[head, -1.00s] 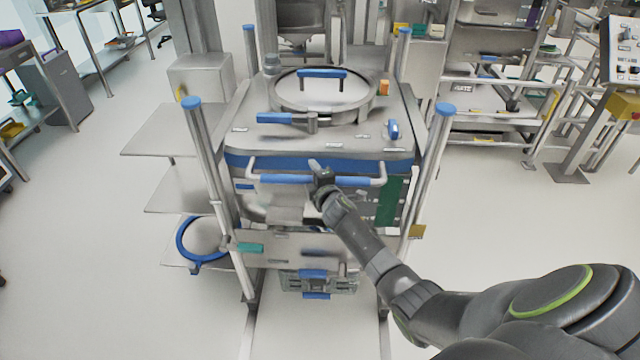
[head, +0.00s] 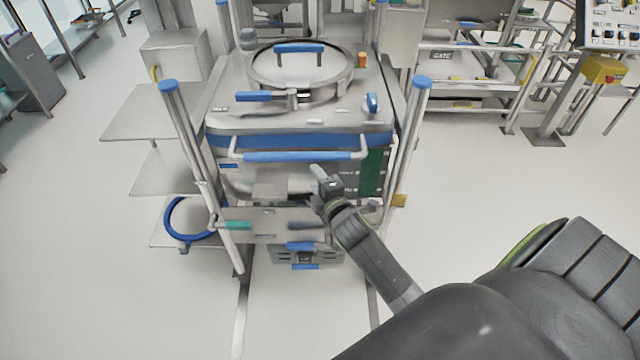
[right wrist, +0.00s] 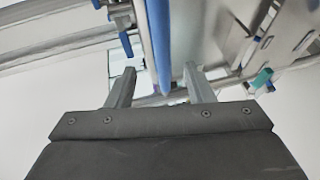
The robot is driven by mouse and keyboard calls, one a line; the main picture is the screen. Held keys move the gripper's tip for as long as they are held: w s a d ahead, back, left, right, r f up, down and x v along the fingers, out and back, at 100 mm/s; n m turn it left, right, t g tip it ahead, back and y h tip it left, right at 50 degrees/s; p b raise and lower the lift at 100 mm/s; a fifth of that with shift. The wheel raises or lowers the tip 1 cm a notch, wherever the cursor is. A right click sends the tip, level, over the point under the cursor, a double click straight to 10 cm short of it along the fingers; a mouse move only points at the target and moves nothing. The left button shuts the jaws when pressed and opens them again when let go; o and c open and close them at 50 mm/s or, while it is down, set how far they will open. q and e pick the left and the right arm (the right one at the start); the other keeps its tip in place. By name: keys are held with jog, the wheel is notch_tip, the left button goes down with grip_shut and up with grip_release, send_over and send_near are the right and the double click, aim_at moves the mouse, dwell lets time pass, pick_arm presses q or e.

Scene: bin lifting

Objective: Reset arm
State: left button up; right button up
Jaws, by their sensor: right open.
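My right gripper (head: 318,180) is in front of the steel bin (head: 268,180), just below its blue front handle bar (head: 300,156). In the right wrist view the gripper's two fingers (right wrist: 158,88) are spread apart. The blue bar (right wrist: 160,45) shows beyond and between the fingertips there, and nothing is clamped. Whether a finger touches the bar cannot be told. My right arm reaches in from the lower right. My left gripper is not in view.
The bin stands in a frame with blue-capped posts (head: 168,86) on both sides. A round lid (head: 300,66) is on top. Side shelves (head: 150,112) stick out at left, with a blue ring (head: 190,218) low down. The floor at right is mostly clear.

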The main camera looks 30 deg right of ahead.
jog(key=shift+v, duration=0.75)
jog(key=shift+f, duration=0.1)
jog(key=s+f+m+g+b, duration=0.1)
jog(key=s+f+m+g, duration=0.3)
jog(key=f, duration=0.6)
jog(key=s+d+f+m+g+b, duration=0.1)
jog(key=s+f, duration=0.6)
jog(key=f, duration=0.4)
jog(key=s+f+m+g+b, duration=0.1)
jog(key=s+f+m+g, duration=0.3)
jog(key=f, duration=0.6)
jog(key=s+f+m+g, duration=0.2)
jog(key=s+f, duration=0.3)
jog(key=s, duration=0.5)
jog(key=s+a+f+m+g+y+b, duration=0.1)
jog(key=s+f+m, duration=0.1)
jog(key=s+f, duration=0.4)
jog(key=s+a+f+m+g, duration=0.1)
jog(key=s+f, duration=0.4)
jog(key=s, duration=1)
jog(key=shift+s+f+m+g+y+b, duration=0.2)
jog(key=shift+f+m+g+y+b, duration=0.15)
jog(key=shift+m+g, duration=0.55)
